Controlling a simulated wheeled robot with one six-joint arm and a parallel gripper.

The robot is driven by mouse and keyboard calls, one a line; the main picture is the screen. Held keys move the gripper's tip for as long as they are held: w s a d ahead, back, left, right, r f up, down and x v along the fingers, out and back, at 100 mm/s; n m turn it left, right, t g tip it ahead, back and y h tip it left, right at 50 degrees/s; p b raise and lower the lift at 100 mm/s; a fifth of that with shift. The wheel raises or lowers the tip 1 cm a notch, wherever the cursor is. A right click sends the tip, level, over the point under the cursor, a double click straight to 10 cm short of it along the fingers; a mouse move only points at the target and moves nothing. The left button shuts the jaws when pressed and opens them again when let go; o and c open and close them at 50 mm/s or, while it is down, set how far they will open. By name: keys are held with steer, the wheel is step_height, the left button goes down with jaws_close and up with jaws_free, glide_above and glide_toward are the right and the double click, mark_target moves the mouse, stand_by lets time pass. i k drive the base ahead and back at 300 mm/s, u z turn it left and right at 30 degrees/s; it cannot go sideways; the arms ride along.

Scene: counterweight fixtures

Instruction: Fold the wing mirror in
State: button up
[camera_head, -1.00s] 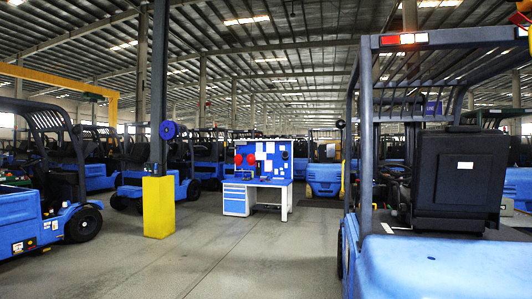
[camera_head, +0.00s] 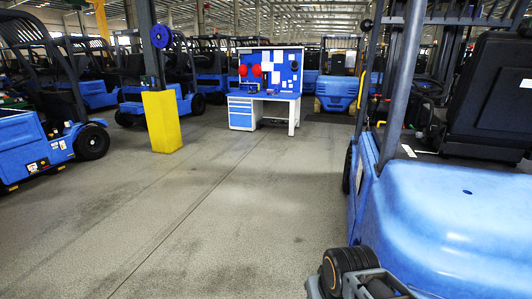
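A blue forklift (camera_head: 455,220) fills the right side, with its rear cover closest to me. A small dark rounded piece (camera_head: 367,24) sticks out to the left near the top of its front post. It may be the wing mirror, but it is too small to tell its shape or whether it is folded. The end of my arm (camera_head: 348,266) shows at the bottom edge, dark with an orange ring and grey linkage beside it. It is cut off by the frame, and no fingertips can be made out. It appears in front of the forklift's lower left corner, with no contact visible.
Open grey floor (camera_head: 220,210) lies to the left of the forklift. A yellow pillar base (camera_head: 162,122) stands left of centre. A blue workbench (camera_head: 262,97) with a pegboard is further back. Other blue forklifts (camera_head: 35,140) line the left and back.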

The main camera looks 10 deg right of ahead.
mark_target(350, 58)
steer(key=i, duration=2.4)
steer(key=z, duration=0.7)
steer(key=i, duration=2.15)
steer(key=z, duration=0.55)
steer(key=i, duration=0.4)
steer(key=z, duration=0.05)
